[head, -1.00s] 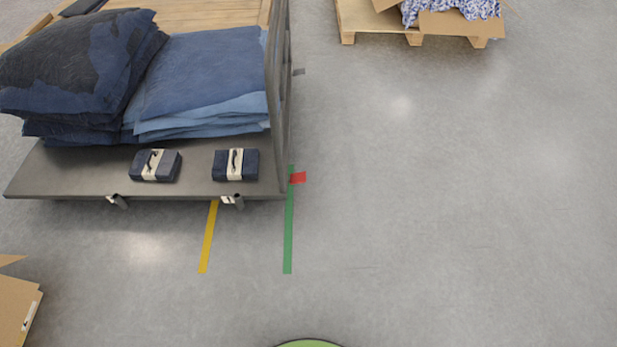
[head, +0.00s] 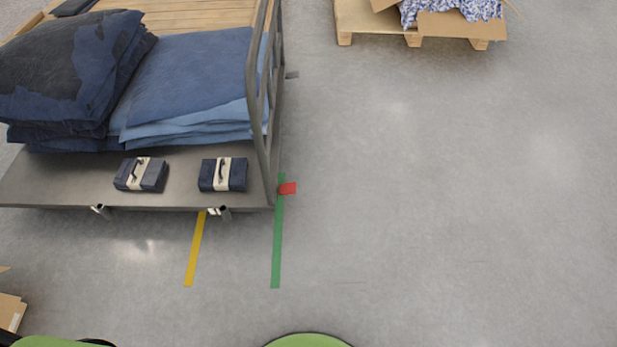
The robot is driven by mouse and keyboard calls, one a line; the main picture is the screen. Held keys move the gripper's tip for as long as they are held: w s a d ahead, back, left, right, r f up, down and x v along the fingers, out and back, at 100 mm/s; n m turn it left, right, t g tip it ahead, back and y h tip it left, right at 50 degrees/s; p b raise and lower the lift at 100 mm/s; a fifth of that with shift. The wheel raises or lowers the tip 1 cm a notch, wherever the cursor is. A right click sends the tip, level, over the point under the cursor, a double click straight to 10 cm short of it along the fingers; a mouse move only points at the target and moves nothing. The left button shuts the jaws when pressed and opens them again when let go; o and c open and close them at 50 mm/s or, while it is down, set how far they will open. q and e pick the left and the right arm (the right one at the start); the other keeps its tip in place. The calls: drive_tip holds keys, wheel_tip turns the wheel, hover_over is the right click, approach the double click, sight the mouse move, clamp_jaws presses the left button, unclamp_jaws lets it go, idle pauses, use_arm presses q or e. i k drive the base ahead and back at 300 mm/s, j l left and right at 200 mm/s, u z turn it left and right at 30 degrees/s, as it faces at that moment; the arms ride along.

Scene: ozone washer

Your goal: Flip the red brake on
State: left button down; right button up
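The red brake (head: 288,188) is a small flat red tab at the lower right corner of a grey metal cart (head: 60,185). It sticks out to the right, low beside the cart's end rail (head: 257,100). Whether it is on or off I cannot tell. Neither of my grippers shows in the head view, and nothing touches the red tab.
The cart carries stacks of blue and dark denim (head: 195,80) and two strapped denim bundles (head: 222,174). Yellow tape (head: 195,250) and green tape (head: 277,245) mark the floor. A pallet (head: 375,20) stands at the top. A cardboard box (head: 10,312) is lower left. The right floor is clear.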

sight(287, 188)
drive_tip(key=i+l+z, duration=0.15)
drive_tip(key=i, duration=0.3)
drive_tip(key=i+l+z, duration=0.2)
drive_tip(key=i+l, duration=0.15)
drive_tip(key=i, duration=0.15)
